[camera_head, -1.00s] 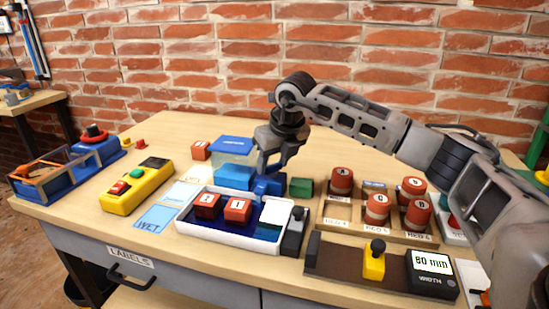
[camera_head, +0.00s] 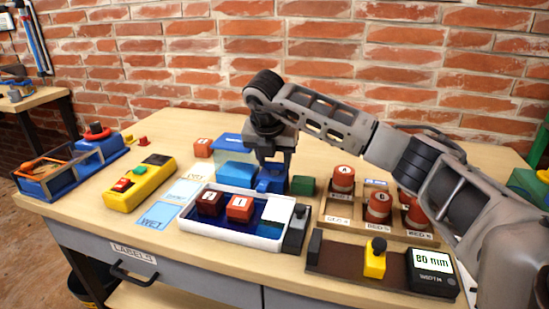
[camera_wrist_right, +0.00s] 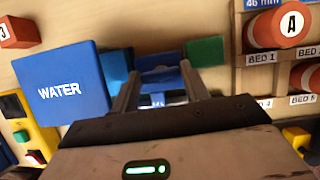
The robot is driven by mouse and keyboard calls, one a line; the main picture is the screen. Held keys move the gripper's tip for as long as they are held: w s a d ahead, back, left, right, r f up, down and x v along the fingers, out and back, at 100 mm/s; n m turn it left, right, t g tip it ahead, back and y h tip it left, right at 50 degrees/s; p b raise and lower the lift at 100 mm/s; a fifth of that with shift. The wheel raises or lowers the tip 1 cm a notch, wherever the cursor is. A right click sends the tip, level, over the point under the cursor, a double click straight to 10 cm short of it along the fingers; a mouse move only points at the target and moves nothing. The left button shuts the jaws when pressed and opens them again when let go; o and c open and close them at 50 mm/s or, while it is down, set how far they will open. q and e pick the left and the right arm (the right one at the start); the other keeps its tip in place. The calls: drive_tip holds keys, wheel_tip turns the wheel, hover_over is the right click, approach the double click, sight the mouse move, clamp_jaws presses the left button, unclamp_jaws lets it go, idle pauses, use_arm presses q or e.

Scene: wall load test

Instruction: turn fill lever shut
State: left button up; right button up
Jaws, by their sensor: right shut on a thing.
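The blue fill lever piece (camera_head: 270,181) stands behind the white tray (camera_head: 240,239), beside a blue block (camera_head: 236,176). My right gripper (camera_head: 273,163) reaches down onto it from above. In the right wrist view the blue piece (camera_wrist_right: 160,76) sits between the two fingers (camera_wrist_right: 158,88), and the gripper is shut on it. The fingers partly hide it, and its exact angle is hard to tell. A blue box marked WATER (camera_wrist_right: 60,92) lies left of the fingers in the wrist view. My left gripper is out of view.
Two red blocks (camera_head: 239,208) sit in the white tray. A dark green block (camera_head: 302,186) stands close right of the lever. A wooden rack (camera_head: 338,210) with several red cylinders (camera_head: 379,204) is further right. A yellow switch box (camera_head: 141,183) is at left.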

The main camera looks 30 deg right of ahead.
drive_tip(key=shift+r+m, duration=0.1)
drive_tip(key=shift+m, duration=0.3)
drive_tip(key=o, duration=1)
drive_tip(key=shift+n, duration=0.3)
